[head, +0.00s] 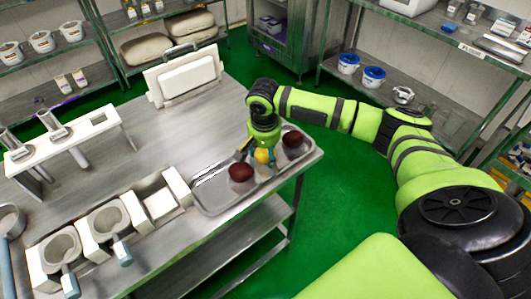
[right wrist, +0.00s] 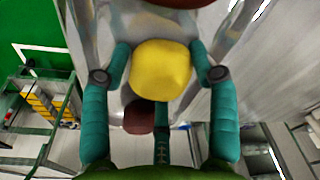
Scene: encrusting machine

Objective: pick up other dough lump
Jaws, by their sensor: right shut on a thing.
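A yellow dough lump (head: 262,156) is between the fingers of my right gripper (head: 260,150), over the metal tray (head: 211,197). In the right wrist view, the green fingers are closed around the sides of the yellow lump (right wrist: 160,68). A dark red lump (head: 241,172) lies on the tray to the left of the gripper. Another dark red lump (head: 293,139) lies to its right. In the right wrist view, part of a dark red lump (right wrist: 139,117) shows beyond the yellow one. I cannot tell whether the yellow lump touches the tray. My left gripper is out of view.
The tray is at the right end of the steel table (head: 150,140). Machine parts with round cups (head: 60,247) stand along the near edge. A white stand (head: 75,140) is at the left and a white panel (head: 185,78) at the back. Shelves surround the room.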

